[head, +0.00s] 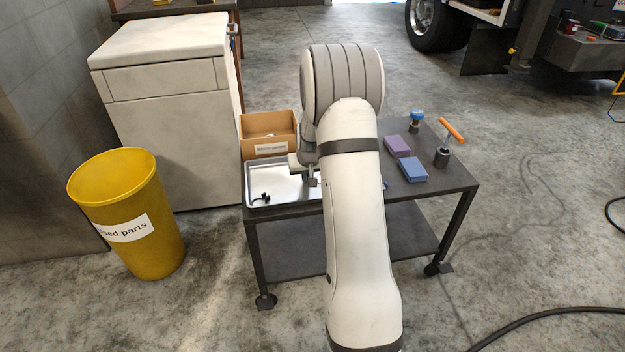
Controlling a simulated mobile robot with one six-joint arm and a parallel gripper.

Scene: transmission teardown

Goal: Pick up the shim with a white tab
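I cannot make out a shim with a white tab in the head view; my arm hides the middle of the cart top. My gripper (312,183) shows small, low over the right part of a shallow metal tray (262,170). Its fingers are too small to tell whether they are open or shut. A few small black parts (261,198) lie near the tray's front left. A brown cardboard box (268,150) with a white label stands behind the tray, with something pale inside, too small to identify.
The dark cart (430,180) has a purple block (397,146), a blue block (413,169), an orange-handled tool (450,135) and a blue-topped item (416,118) on its right. A yellow bin (135,225) labelled for used parts and a pale cabinet (165,110) stand left.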

